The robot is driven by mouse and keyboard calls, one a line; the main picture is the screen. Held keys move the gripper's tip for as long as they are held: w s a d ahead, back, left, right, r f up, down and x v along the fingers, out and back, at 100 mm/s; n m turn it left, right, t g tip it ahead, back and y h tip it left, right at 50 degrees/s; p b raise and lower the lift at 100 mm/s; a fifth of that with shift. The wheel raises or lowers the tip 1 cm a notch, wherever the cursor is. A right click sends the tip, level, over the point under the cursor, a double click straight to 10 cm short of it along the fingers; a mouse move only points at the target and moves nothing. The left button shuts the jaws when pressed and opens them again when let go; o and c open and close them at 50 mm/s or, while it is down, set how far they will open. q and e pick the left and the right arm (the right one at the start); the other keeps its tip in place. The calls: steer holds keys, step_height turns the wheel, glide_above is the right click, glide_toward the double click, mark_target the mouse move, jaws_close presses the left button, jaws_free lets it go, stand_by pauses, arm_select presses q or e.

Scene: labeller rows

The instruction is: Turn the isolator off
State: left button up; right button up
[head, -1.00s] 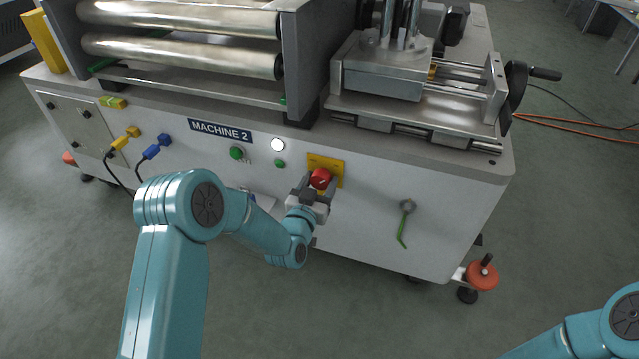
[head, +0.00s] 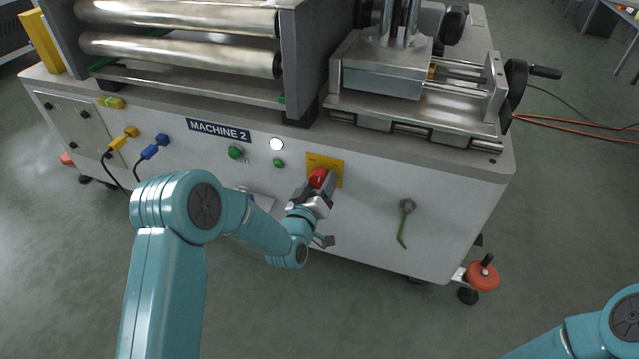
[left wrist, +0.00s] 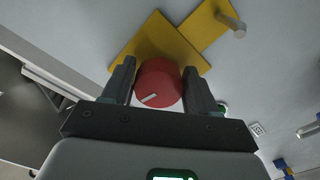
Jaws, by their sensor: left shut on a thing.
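The isolator is a red rotary knob (head: 318,178) on a yellow plate (head: 338,166) on the front of the machine. In the left wrist view the red knob (left wrist: 158,84) sits between the two dark fingers of my left gripper (left wrist: 160,85), with a white mark near its lower edge. The yellow plate (left wrist: 153,38) shows behind it. My left gripper (head: 319,184) is shut on the knob. It is turned at a slant in the head view and hides part of the knob. My right gripper is out of view; only my right arm shows at the lower right.
A MACHINE 2 label (head: 219,131), a white round lamp (head: 277,144) and green buttons (head: 235,153) are left of the isolator. A green-handled tool (head: 403,224) hangs to the right. Blue (head: 157,146) and yellow (head: 124,138) plugs with cables are further left.

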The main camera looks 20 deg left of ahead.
arm_select(q)
steer(key=n, duration=0.5)
steer(key=shift+d+r+n, duration=0.1)
steer(key=shift+n, duration=0.2)
steer(key=n, duration=0.5)
steer(key=shift+r+n, duration=0.15)
steer(key=shift+n, duration=0.15)
steer(key=o, duration=1)
steer(key=shift+c, duration=0.2)
steer(key=shift+s, duration=0.1)
